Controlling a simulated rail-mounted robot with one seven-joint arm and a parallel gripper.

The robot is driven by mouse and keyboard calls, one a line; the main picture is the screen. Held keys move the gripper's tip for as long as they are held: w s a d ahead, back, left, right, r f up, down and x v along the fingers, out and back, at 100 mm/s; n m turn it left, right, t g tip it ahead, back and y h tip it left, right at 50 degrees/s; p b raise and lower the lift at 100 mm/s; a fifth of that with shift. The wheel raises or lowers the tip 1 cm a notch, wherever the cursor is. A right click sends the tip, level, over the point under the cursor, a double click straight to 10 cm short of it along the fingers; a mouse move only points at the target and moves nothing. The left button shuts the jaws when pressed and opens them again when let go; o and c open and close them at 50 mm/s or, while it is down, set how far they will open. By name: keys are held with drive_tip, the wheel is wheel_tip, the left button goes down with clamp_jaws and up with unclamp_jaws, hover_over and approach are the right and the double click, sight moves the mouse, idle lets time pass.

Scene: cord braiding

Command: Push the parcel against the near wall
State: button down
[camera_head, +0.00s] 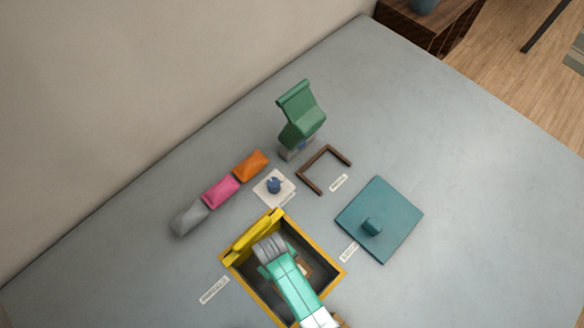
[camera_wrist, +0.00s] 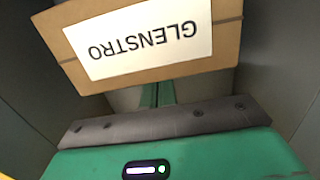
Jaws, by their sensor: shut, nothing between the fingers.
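The parcel (camera_wrist: 235,38) is a brown box with a white label reading GLENSTRO, upside down in the wrist view. A small brown part of it (camera_head: 305,270) shows inside the yellow-rimmed crate (camera_head: 322,251) in the head view, beside my arm. My gripper (camera_wrist: 157,93) is shut and empty, down inside the crate. Its green fingers meet the parcel's lower edge in the wrist view; I cannot tell whether they touch it. In the head view my arm hides the gripper, much of the crate's inside and part of its lower wall.
A yellow piece (camera_head: 258,232) lies along the crate's upper-left rim. A teal lid-like plate (camera_head: 395,215) lies to the right. Grey, pink (camera_head: 221,191) and orange (camera_head: 251,166) blocks line up at upper left. A green object (camera_head: 300,115) and a brown frame (camera_head: 312,184) stand behind.

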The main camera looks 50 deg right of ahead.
drive_tip(key=shift+s+a+p, duration=0.2)
drive_tip(key=shift+s+p, duration=1.85)
drive_tip(key=shift+s, duration=1.25)
drive_tip(key=shift+w, duration=0.45)
wheel_tip(320, 180, up, 7)
drive_tip(key=p, duration=0.7)
drive_tip(key=shift+r, duration=0.15)
